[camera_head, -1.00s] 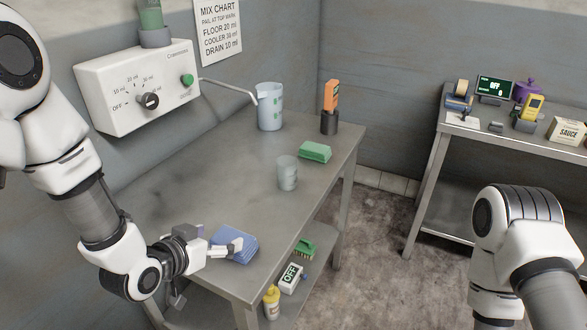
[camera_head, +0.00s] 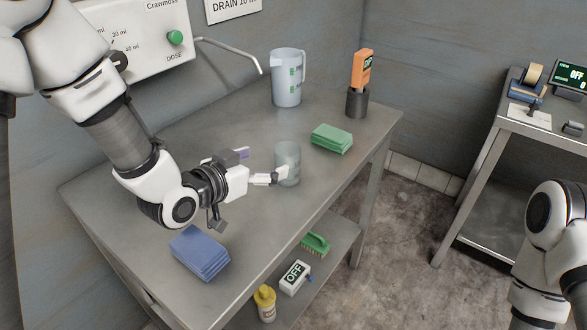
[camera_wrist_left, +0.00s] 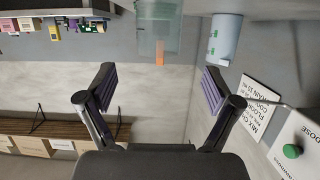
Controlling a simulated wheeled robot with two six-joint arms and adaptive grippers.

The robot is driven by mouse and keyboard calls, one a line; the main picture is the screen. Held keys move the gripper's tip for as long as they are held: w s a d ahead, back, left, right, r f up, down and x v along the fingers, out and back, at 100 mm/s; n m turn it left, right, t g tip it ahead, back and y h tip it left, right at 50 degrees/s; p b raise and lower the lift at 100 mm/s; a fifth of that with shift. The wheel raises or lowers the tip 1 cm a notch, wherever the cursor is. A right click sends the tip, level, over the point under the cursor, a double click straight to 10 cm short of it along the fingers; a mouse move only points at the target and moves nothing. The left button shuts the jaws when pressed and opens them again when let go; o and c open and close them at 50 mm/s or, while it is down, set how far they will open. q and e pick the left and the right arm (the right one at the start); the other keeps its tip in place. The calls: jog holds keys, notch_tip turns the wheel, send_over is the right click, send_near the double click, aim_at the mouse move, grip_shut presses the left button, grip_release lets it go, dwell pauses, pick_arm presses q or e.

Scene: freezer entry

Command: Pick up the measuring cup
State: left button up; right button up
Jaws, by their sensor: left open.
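The measuring cup (camera_head: 288,160) is a small, clear grey cup standing upright on the metal table (camera_head: 225,228). My left gripper (camera_head: 262,166) is open and empty, just left of the cup in the head view, with one fingertip overlapping the cup's edge. In the left wrist view the picture is upside down; the cup (camera_wrist_left: 158,28) is at the top centre, ahead of the spread fingers (camera_wrist_left: 157,78) and lined up with the gap between them. I cannot tell whether a finger touches it. My right gripper is out of frame.
A green sponge stack (camera_head: 331,138), an orange device (camera_head: 361,68) in a dark holder and a blue cloth stack (camera_head: 198,252) are also on the table.

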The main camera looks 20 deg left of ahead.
aim_at(295, 148)
pick_arm(q)
jog(key=x, duration=0.2)
jog(key=p+x, duration=0.1)
jog(key=x, duration=0.4)
jog(key=shift+w+d+r, duration=0.15)
jog(key=shift+d+r, duration=0.05)
jog(key=shift+r, duration=0.15)
jog(key=shift+w+d+f, duration=0.1)
jog(key=shift+w+f, duration=0.1)
jog(key=shift+w, duration=0.25)
jog(key=shift+s, duration=0.15)
jog(key=c, duration=1.1)
